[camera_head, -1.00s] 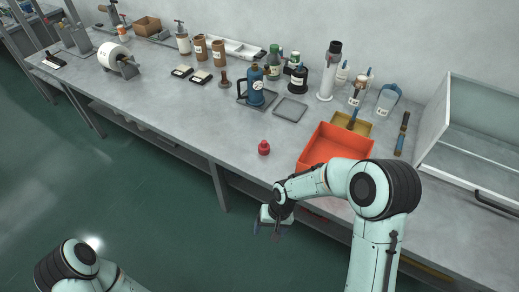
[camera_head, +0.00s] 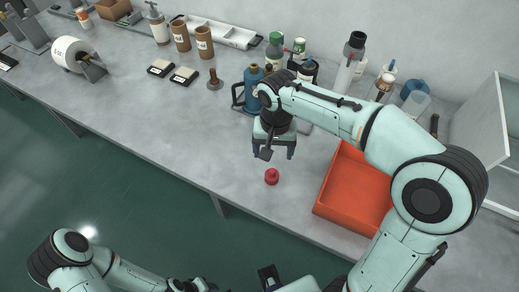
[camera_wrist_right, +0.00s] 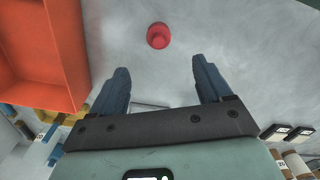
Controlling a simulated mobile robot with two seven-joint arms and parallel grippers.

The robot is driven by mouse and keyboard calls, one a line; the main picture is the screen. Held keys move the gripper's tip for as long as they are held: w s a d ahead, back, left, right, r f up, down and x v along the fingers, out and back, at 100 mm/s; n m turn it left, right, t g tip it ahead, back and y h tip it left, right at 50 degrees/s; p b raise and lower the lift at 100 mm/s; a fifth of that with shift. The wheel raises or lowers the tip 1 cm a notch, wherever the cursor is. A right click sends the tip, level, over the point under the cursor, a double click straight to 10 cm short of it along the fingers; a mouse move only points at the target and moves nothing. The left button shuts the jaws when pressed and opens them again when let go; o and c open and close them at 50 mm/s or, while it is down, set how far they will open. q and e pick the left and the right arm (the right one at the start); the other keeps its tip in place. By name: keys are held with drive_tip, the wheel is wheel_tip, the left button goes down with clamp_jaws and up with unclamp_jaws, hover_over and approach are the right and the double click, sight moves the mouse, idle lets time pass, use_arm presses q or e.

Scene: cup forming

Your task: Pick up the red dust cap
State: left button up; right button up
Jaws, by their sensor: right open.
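The red dust cap (camera_head: 272,176) stands on the grey workbench (camera_head: 170,120) near its front edge. It is round, with a narrower top. My right gripper (camera_head: 272,154) is open and empty, pointing down above the bench and a little behind the cap. In the right wrist view, the cap (camera_wrist_right: 158,36) lies beyond the two blue fingertips (camera_wrist_right: 160,75), centred between them but not in the jaws. My left arm shows at the bottom left of the head view, and its gripper is cut off by the frame.
An orange-red bin (camera_head: 352,190) stands right of the cap. A blue bottle (camera_head: 253,85) and several other bottles stand behind the right gripper. A brown stamp-like piece (camera_head: 215,80) and two small dark trays are at the back. The bench left of the cap is clear.

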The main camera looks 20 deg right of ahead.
sight(272, 171)
wheel_tip(272, 171, down, 7)
drive_tip(key=shift+s+r+b, duration=0.1)
drive_tip(key=shift+s+b, duration=0.05)
drive_tip(key=shift+b, duration=0.3)
drive_tip(key=shift+d+f, duration=0.1)
drive_tip(key=shift+f, duration=3.1)
drive_tip(key=c, duration=1.1)
